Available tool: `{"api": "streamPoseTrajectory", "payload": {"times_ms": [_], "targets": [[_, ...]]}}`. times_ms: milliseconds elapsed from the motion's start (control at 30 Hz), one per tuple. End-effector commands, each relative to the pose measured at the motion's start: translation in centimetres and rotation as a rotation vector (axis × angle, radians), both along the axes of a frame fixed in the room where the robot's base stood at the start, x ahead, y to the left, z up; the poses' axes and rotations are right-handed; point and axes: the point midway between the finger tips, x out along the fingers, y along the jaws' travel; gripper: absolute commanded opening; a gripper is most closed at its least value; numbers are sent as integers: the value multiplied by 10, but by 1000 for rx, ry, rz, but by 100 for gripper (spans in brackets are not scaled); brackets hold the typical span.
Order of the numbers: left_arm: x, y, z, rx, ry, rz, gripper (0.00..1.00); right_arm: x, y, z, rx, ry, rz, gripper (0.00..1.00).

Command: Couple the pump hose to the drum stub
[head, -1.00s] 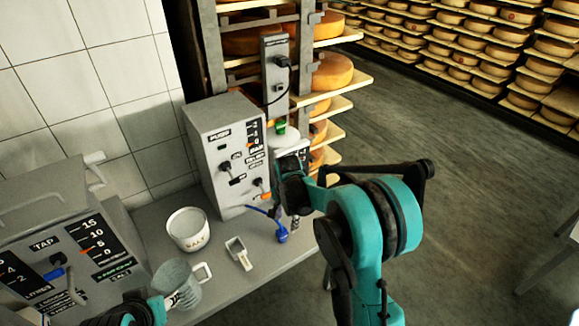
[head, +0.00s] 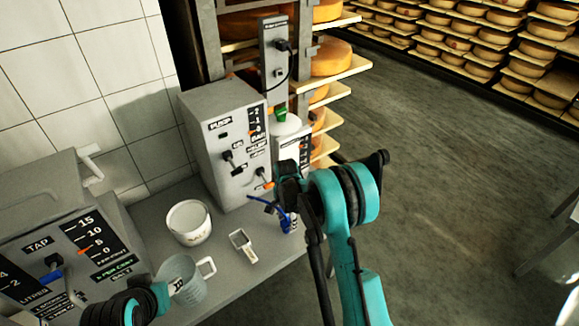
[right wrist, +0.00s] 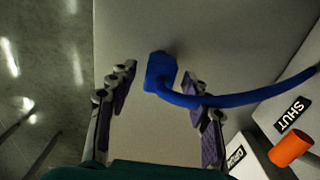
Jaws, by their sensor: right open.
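The blue pump hose (head: 264,203) runs from the front of the grey pump box (head: 215,140) to a blue end piece. In the right wrist view the hose end (right wrist: 160,72) lies between the spread fingers of my right gripper (right wrist: 160,115), just beyond their tips. The hose (right wrist: 235,100) passes close by the right-hand finger. In the head view my right gripper is mostly hidden behind its own arm, at the counter's right end. My left gripper (head: 165,290) is beside the grey jug; its fingers are hard to make out. I cannot make out the drum stub.
A white container with a green top (head: 281,115) stands behind my right arm. The tap machine (head: 60,235) is at left; cheese shelves are behind.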

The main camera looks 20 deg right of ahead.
Motion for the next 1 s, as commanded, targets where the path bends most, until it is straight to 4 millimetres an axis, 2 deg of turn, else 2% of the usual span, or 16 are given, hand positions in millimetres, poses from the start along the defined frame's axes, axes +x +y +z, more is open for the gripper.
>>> {"api": "streamPoseTrajectory", "payload": {"times_ms": [33, 167, 833, 1000], "targets": [[0, 0, -9, 0, 0, 0, 40, 0, 0, -10, 0, 0, 0, 50], [0, 0, -14, 0, 0, 0, 40, 0, 0, -17, 0, 0, 0, 50], [0, 0, -15, 0, 0, 0, 40, 0, 0, -16, 0, 0, 1, 50], [0, 0, -15, 0, 0, 0, 40, 0, 0, -16, 0, 0, 1, 5]]}}
